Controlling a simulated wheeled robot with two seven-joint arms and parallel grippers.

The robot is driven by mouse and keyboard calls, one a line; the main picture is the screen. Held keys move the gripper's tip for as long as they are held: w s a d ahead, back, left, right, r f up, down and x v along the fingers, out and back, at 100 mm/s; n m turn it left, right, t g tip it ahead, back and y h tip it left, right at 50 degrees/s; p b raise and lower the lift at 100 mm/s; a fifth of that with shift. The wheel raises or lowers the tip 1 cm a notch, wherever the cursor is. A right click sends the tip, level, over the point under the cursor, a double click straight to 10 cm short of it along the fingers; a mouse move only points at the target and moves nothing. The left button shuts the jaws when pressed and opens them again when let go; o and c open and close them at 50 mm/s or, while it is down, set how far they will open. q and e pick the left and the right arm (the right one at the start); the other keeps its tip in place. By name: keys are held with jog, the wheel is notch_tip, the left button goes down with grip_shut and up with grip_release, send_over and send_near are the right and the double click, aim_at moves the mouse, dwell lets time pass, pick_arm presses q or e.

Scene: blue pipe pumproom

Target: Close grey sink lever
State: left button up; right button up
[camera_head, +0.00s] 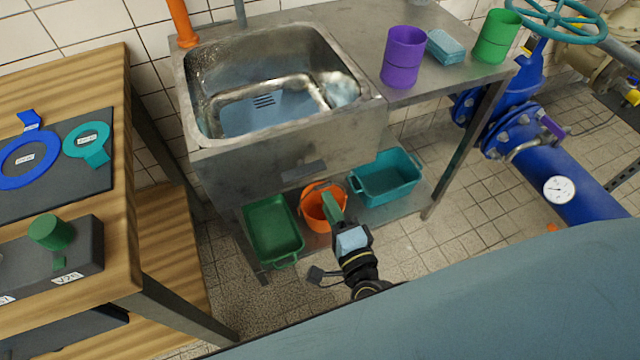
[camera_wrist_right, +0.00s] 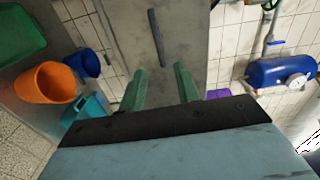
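The steel sink (camera_head: 240,170) stands at the upper middle of the head view. A dark grey bar, which looks like the grey lever (camera_head: 303,170), lies nearly level on its front face. In the right wrist view the bar (camera_wrist_right: 156,37) shows ahead of the fingertips, roughly in line with the gap between them and apart from them. My right gripper (camera_head: 334,208) is in front of and below the sink's front. Its two green fingers (camera_wrist_right: 161,82) are apart with nothing between them. My left gripper is in neither view.
A green tray (camera_head: 272,228), an orange bucket (camera_head: 312,208) and a teal bin (camera_head: 387,178) sit on the shelf below. A purple container (camera_head: 403,57) stands right of the basin. A wooden bench (camera_head: 125,190) is at left, blue pipework (camera_head: 560,165) at right.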

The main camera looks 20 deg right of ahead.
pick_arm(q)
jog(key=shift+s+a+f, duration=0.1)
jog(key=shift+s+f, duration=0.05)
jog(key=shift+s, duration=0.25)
pick_arm(e)
jog(key=s, duration=0.4)
jog(key=shift+s, duration=0.15)
jog(key=shift+f, duration=0.1)
